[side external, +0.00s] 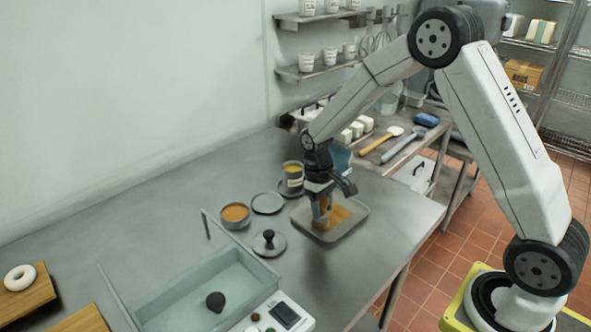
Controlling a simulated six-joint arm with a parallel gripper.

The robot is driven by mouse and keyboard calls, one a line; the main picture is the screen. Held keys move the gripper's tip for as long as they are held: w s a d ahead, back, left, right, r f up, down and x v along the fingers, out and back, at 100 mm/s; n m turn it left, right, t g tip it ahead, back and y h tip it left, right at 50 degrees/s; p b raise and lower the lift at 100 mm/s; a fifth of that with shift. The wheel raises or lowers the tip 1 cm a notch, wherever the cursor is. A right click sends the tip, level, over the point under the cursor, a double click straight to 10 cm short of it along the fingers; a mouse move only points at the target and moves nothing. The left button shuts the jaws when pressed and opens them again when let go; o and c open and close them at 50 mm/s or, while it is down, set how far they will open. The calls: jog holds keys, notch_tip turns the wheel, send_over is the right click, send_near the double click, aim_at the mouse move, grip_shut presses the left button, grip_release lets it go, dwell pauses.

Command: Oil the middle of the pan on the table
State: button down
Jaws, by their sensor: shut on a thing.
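The pan (356,226) is a shallow grey rectangular tray on the metal table. An orange-brown oily patch (341,214) shows on its floor around the middle. My gripper (321,203) points down over the left-middle part of the pan. It is shut on a small orange-brown thing (321,215), perhaps a brush, mostly hidden by the fingers. Its lower end is at or just above the pan floor; I cannot tell if it touches. Behind the pan stands a can with yellow contents (292,180). To the left is a round bowl of orange-brown liquid (235,213).
A round lid with a black knob (268,242) and a flat grey disc (268,204) lie left of the pan. A glass-sided basin (185,290) is in front. The table's left-middle is clear.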

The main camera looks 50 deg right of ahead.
jog(key=shift+a, duration=0.5)
jog(key=shift+w+d, duration=0.15)
jog(key=shift+w, duration=0.25)
jog(key=shift+w+d, duration=0.15)
jog(key=shift+d, duration=0.1)
jog(key=shift+s+d, duration=0.2)
jog(key=shift+d, duration=4.85)
jog(key=shift+w+a, duration=0.2)
jog(key=shift+a, duration=5.25)
jog(key=shift+d+r, duration=0.15)
jog(key=shift+r, duration=3.9)
